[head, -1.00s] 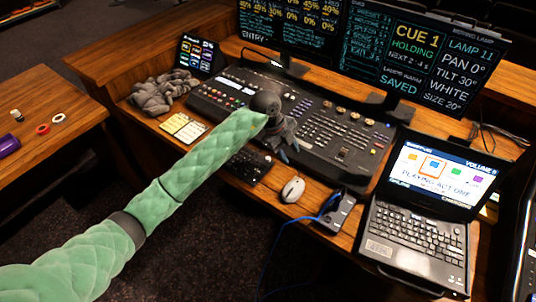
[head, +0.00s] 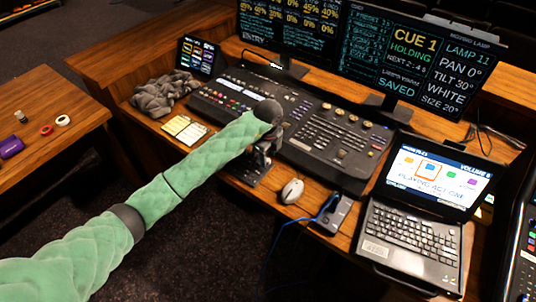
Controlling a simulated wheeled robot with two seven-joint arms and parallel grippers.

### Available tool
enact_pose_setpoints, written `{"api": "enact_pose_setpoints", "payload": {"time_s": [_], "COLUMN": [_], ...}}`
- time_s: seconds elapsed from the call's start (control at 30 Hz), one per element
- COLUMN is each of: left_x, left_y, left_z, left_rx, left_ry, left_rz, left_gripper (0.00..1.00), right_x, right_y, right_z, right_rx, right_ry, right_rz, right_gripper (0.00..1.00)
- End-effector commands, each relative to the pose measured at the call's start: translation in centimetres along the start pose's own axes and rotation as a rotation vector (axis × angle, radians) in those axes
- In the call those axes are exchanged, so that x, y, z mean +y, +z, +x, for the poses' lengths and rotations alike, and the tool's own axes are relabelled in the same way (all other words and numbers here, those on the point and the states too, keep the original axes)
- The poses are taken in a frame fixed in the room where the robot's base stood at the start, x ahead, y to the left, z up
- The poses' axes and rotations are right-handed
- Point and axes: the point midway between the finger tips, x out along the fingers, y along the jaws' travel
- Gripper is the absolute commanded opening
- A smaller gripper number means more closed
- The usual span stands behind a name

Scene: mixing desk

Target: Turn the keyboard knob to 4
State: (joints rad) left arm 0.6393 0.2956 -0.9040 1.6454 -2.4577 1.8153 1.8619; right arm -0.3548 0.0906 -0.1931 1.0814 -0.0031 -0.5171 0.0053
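The small black keyboard (head: 240,174) lies on the desk in front of the mixing console, left of the mouse. My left gripper (head: 262,158) points down over its far right part and hides much of it. The knob is not visible behind the gripper and arm. Whether the fingers are open, shut or touching the knob is too small and dark to tell. The laptop (head: 412,245) at the right shows a volume readout (head: 475,170) at the top of its screen; its digit looks like 6 but is blurred. My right gripper is not in view.
A white mouse (head: 292,190) and a small box (head: 333,214) with a blue cable lie right of the keyboard. The console (head: 330,140) spans behind it, under large monitors. Yellow note cards (head: 184,129) and a grey cloth (head: 160,95) lie at the left.

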Motion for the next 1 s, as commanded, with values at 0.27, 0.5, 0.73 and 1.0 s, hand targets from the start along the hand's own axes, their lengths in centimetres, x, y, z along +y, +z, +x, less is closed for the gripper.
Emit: {"api": "enact_pose_setpoints", "payload": {"time_s": [0.27,0.5,0.73,1.0], "left_x": [0.04,0.03,0.03,-0.01], "left_y": [-0.02,-0.02,-0.02,0.01], "left_z": [1.11,1.14,1.12,1.2], "left_rx": [0.0,0.0,0.0,0.0], "left_ry": [0.0,0.0,0.0,-0.001], "left_rz": [0.001,0.001,0.001,0.025], "left_gripper": [0.4,0.34,0.0,0.0], "right_x": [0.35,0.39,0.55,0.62], "right_y": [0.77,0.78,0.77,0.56], "right_z": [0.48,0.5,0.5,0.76], "right_rx": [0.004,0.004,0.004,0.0], "right_ry": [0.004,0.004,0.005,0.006], "right_rz": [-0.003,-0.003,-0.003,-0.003], "right_gripper": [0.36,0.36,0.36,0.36]}}
